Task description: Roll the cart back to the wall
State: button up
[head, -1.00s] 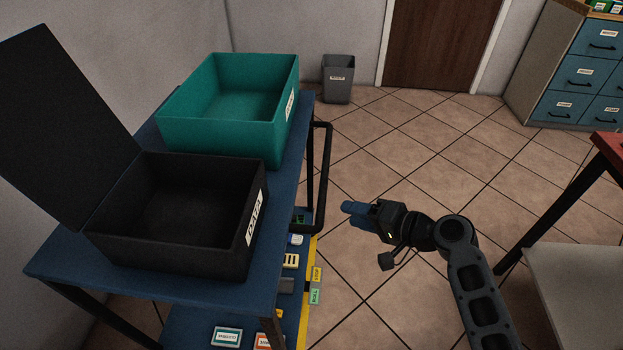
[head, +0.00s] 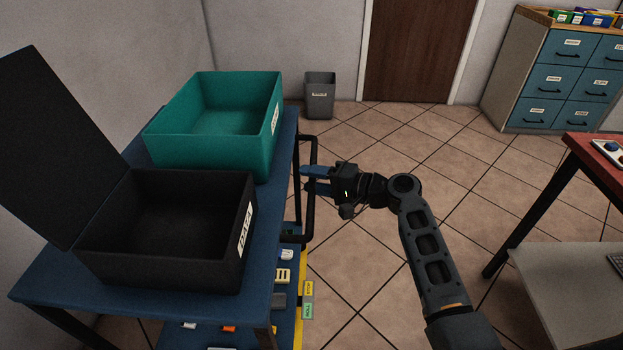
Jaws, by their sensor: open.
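The blue cart (head: 60,284) stands at the left, close to the left wall. On its top are an open teal bin (head: 213,154) and a black box (head: 163,262) with its lid raised. A black bar handle (head: 312,158) runs along the cart's right side. My gripper (head: 304,180) is open, its blue fingers at the handle. I cannot tell whether the fingers touch it or straddle it. Yellow and green tags reading STOP (head: 309,289) and ROLL (head: 308,311) hang at the cart's lower right edge.
The lower shelf (head: 284,325) holds several small labelled items. A grey waste bin (head: 320,97) stands by the back wall, near a brown door (head: 416,50). Blue drawers (head: 571,75) stand at the back right. A red-topped table (head: 600,150) is at the right. Tiled floor lies open between.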

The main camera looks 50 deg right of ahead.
jog(key=shift+w+f, duration=0.1)
jog(key=shift+w, duration=0.15)
grip_shut()
dwell(0.3)
